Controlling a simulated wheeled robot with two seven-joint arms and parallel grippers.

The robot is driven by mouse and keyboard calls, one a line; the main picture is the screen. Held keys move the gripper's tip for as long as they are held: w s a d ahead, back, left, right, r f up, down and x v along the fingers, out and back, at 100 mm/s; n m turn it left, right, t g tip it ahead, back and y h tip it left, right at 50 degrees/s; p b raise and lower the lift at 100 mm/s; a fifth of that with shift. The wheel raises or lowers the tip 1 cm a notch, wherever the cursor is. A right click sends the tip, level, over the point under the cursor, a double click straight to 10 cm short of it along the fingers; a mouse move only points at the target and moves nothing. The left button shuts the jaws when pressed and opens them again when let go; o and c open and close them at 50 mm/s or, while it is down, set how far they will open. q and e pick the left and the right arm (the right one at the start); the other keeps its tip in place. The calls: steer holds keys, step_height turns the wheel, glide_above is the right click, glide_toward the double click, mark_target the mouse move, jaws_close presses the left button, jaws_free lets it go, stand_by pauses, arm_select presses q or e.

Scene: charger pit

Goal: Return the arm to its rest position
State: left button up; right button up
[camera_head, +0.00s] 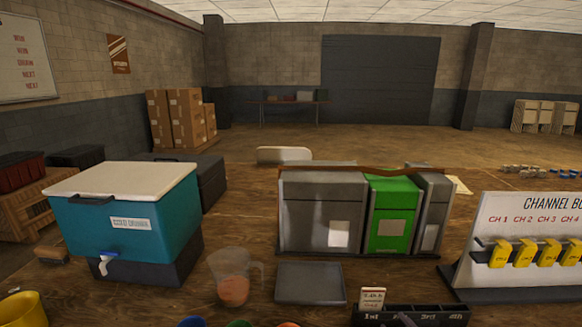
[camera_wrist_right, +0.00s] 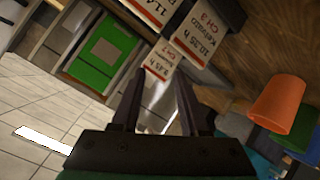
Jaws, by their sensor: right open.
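My right gripper (camera_wrist_right: 161,76) shows in the right wrist view with its two dark fingers apart. I see nothing held between them. Printed cards lie beyond the fingertips, one of them marked CH 3 (camera_wrist_right: 196,38); I cannot tell whether a finger touches one. My left gripper is not in view.
On the table (camera_head: 225,236) stand a teal cooler (camera_head: 140,228), a measuring jug (camera_head: 233,278), a flat grey plate (camera_head: 310,283), grey and green boxes (camera_head: 392,215), and the channel board (camera_head: 540,215) with yellow chargers. An orange cup (camera_wrist_right: 277,103) shows in the right wrist view.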

steer(key=s+f+g, duration=0.1)
steer(key=s+f, duration=0.1)
steer(key=s+f+m+g, duration=0.1)
steer(key=s+f, duration=0.1)
steer(key=s+d+f+m+g, duration=0.1)
steer(key=s+f, duration=0.1)
steer(key=f, duration=0.1)
steer(key=shift+s+g, duration=0.35)
steer(key=shift+g, duration=0.05)
steer(key=s+f+m+g+y, duration=0.15)
steer(key=s+f+g, duration=0.3)
steer(key=s, duration=0.45)
step_height(320, 180, down, 23)
steer(key=s+g, duration=0.1)
steer(key=s, duration=0.2)
steer(key=s+d+f+g, duration=0.1)
steer(key=s+d+f, duration=0.1)
steer(key=s+f, duration=1.3)
steer(key=shift+s+d+f+g+h, duration=0.25)
steer(key=shift+s+d+g+h, duration=0.1)
steer(key=shift+s, duration=0.6)
steer(key=shift+d, duration=0.15)
